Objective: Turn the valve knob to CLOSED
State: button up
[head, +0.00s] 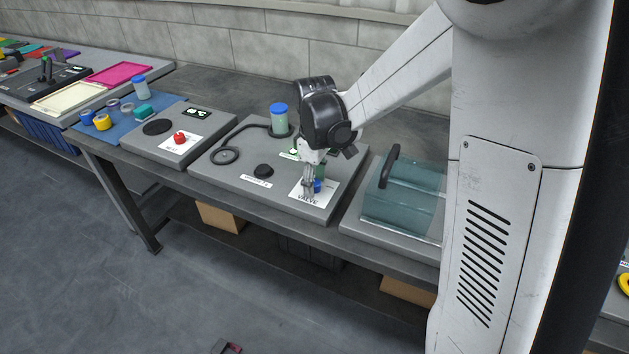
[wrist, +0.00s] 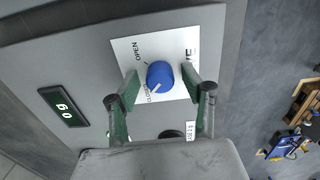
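The blue valve knob (wrist: 160,74) sits on a white label plate (wrist: 124,52) printed OPEN and CLOSED. A pale pointer line on the knob points to the lower left in the wrist view, toward the CLOSED print, which is partly hidden. My gripper (wrist: 160,83) is open, with one green-padded finger on each side of the knob and a small gap showing on both sides. In the head view my gripper (head: 309,188) is down at the VALVE plate (head: 299,193), and the blue knob (head: 317,186) shows partly behind the fingers.
To the right stands a box with a teal clear lid (head: 398,205) and black handle. A red button (head: 180,138) is farther left.

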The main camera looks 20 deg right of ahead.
aim_at(315, 182)
notch_tip(315, 182, up, 12)
dwell(0.8)
jog(key=s+r+m+t, duration=0.2)
jog(key=s+m+t, duration=0.5)
jog(key=s, duration=1.4)
jog(key=shift+s+m, duration=0.15)
jog(key=shift+m, duration=1.05)
jog(key=shift+d, duration=0.1)
